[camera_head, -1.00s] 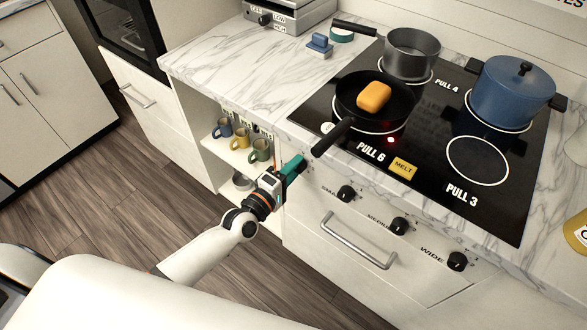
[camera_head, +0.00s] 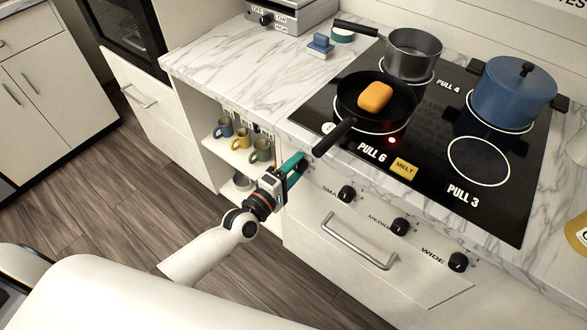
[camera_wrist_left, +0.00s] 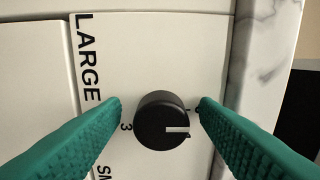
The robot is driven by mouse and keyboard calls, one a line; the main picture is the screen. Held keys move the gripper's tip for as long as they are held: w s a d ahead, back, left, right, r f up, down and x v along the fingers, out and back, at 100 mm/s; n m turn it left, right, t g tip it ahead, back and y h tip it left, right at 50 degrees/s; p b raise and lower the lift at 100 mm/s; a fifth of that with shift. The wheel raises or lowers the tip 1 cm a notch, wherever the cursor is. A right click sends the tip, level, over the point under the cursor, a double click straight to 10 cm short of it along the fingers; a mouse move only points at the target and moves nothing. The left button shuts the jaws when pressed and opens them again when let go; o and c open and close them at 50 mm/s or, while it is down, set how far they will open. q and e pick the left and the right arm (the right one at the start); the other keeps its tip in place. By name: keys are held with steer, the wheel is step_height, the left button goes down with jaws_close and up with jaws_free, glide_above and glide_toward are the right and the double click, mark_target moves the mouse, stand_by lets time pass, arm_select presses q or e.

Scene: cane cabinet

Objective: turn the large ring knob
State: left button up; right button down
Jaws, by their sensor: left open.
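The large ring knob (camera_wrist_left: 163,120) is black and round, with a pale pointer line, on the white front panel beside the word LARGE in the left wrist view. The pointer lies toward the right of that picture. My left gripper (camera_wrist_left: 160,110) is open, with its green fingers on either side of the knob and a gap showing by each. In the head view my left gripper (camera_head: 297,166) is at the left end of the knob row, and the large knob is mostly hidden behind its fingers. My right gripper is not in view.
Other knobs sit along the panel: small (camera_head: 347,194), medium (camera_head: 399,227) and wide (camera_head: 457,262). A drawer handle (camera_head: 358,242) sticks out below. The black pan's (camera_head: 385,112) handle overhangs the counter edge just above my gripper. Mugs (camera_head: 241,139) stand on the open shelf to the left.

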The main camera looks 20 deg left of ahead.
arm_select(q)
steer(key=b+v, duration=0.1)
steer(key=v, duration=1.1)
steer(key=s+a+f+m+g+y, duration=0.1)
steer(key=s+a+f+m+g, duration=0.15)
steer(key=f, duration=0.65)
steer(key=s+a+f+m+g+y, duration=0.1)
steer(key=s+f+m+g+y, duration=0.15)
steer(key=f, duration=0.55)
steer(key=s+a+f+m+g+y, duration=0.1)
steer(key=a+f+m+g, duration=0.15)
steer(key=f, duration=0.65)
steer(key=s+f+m+g, duration=0.2)
steer(key=s+f, duration=0.3)
steer(key=s, duration=0.4)
steer(key=s+d+f+m+g+y+p, duration=0.1)
steer(key=s+f+m+g, duration=0.2)
steer(key=s+f, duration=0.3)
steer(key=s+f+m+g, duration=0.3)
steer(key=s+f, duration=0.3)
steer(key=s, duration=0.5)
steer(key=shift+s+d+f+m+y, duration=0.3)
steer(key=shift+d+m+y, duration=0.1)
steer(key=shift+m, duration=0.15)
steer(key=shift+g, duration=0.25)
